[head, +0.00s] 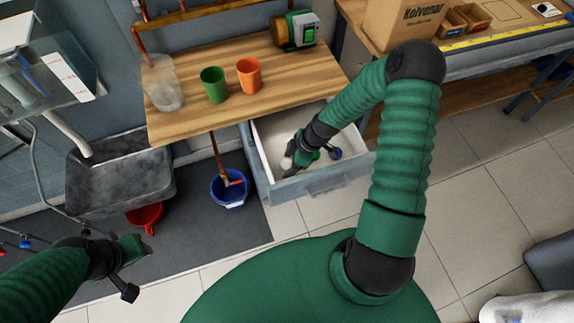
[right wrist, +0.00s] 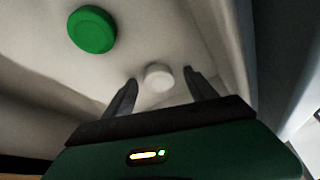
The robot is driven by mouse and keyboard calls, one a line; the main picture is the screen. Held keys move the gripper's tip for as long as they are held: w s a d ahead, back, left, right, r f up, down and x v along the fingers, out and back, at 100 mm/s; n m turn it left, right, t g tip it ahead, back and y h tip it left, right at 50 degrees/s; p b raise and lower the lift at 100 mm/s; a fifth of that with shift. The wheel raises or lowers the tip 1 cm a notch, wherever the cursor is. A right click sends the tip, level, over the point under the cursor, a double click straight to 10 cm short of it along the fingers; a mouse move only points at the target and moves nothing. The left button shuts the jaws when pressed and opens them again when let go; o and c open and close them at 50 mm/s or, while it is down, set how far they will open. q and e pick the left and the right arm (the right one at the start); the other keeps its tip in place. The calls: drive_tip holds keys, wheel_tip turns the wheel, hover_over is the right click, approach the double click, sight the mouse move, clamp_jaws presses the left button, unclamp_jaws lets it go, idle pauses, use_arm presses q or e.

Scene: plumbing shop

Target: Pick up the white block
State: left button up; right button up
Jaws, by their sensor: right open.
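The white block (right wrist: 158,77) is a small, pale, rounded piece on the drawer floor. In the right wrist view it shows between the two dark fingers of my right gripper (right wrist: 160,78), near their tips, with gaps on both sides. In the head view my right gripper (head: 293,158) reaches down into the open drawer (head: 270,130), and a whitish patch (head: 287,163) shows at its tip. My right gripper is open and holds nothing. My left gripper (head: 130,252) is at the lower left, away from the drawer; its fingers are not clear.
A green round piece (right wrist: 92,30) lies in the drawer, beyond the white block. A dark blue piece (head: 335,153) lies near the drawer's right side. Drawer walls enclose the gripper. Green (head: 214,85) and orange (head: 249,75) cups stand on the wooden top (head: 190,122) above.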

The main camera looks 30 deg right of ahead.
drive_tip(key=shift+c, duration=0.5)
clamp_jaws()
